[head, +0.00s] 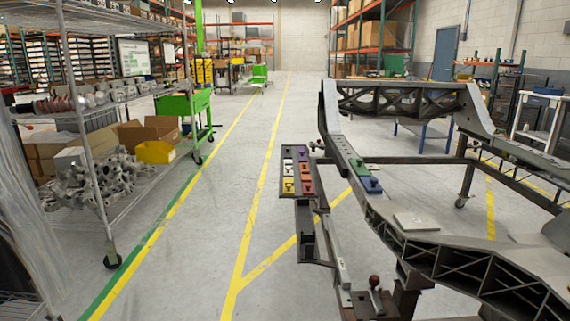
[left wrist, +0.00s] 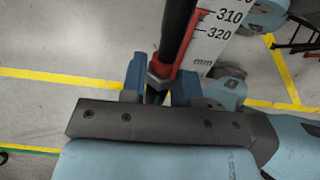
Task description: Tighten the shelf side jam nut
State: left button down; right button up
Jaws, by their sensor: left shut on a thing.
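Neither gripper shows in the head view, and my right gripper is in no view.
A large grey chassis frame (head: 385,208) fills the right of the head view. A narrow stand (head: 290,192) with coloured blocks is beside it, with a red-knobbed lever (head: 375,281) lower down. A wire shelf rack (head: 130,180) with metal parts stands left. The yellow-lined floor between is clear.

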pick_arm(q)
jog(key=shift+g, duration=0.8)
jog(key=shift+p, duration=0.35)
jog(key=shift+r+m+g, duration=0.1)
jog(key=shift+m+g, duration=0.2)
jog(key=shift+g, duration=0.6)
jog(key=shift+s+g, duration=0.1)
jog(key=shift+g, duration=0.2)
